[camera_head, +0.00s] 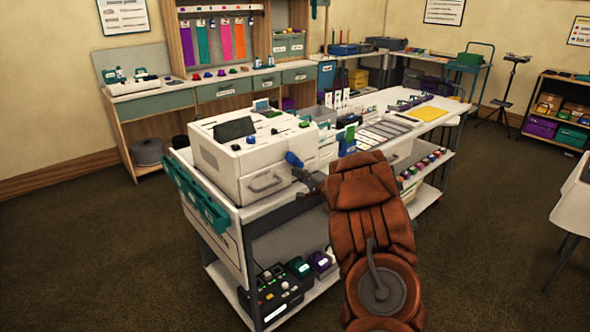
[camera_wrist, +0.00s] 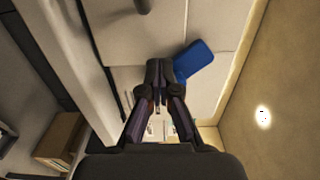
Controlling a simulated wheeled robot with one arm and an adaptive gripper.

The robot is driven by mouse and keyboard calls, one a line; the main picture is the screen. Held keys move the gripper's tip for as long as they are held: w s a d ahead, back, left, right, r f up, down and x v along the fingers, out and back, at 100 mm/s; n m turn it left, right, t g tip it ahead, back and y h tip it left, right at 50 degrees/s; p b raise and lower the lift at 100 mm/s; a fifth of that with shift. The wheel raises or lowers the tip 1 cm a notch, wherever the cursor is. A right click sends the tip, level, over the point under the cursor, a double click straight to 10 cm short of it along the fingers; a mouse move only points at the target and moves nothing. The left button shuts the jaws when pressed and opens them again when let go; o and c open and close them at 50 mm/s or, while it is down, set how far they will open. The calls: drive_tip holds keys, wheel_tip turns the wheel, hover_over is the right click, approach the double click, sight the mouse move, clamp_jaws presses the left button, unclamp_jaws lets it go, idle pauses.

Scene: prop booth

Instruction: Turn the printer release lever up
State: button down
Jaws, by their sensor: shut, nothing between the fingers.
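The white printer (camera_head: 229,160) stands on the near end of the long table, with a dark screen on top. Its blue release lever (camera_head: 293,159) sticks out at the front right corner, tilted in the head view. My gripper (camera_head: 306,178) is just below and right of the lever in the head view. In the wrist view, my gripper (camera_wrist: 160,68) has its fingertips together with nothing between them. The blue lever (camera_wrist: 194,60) is right beside the tips there; I cannot tell whether they touch. The lever's pivot is hidden.
A grey drawer handle (camera_head: 266,184) is on the printer's front, left of my gripper. Teal bins (camera_head: 195,198) hang on the table's end. Small items and cards (camera_head: 345,135) crowd the tabletop behind. Open carpet (camera_head: 480,250) lies to the right.

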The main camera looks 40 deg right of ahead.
sight(299, 163)
drive_tip(key=shift+d+r+p, duration=0.3)
drive_tip(key=shift+r+p, duration=0.6)
drive_tip(key=shift+p, duration=0.8)
drive_tip(key=shift+d+r+p, duration=0.4)
drive_tip(key=shift+r+p, duration=0.05)
drive_tip(key=shift+p, duration=0.75)
drive_tip(key=s+p, duration=0.3)
drive_tip(key=s, duration=0.4)
idle(0.8)
drive_tip(key=shift+a, duration=0.1)
idle(0.3)
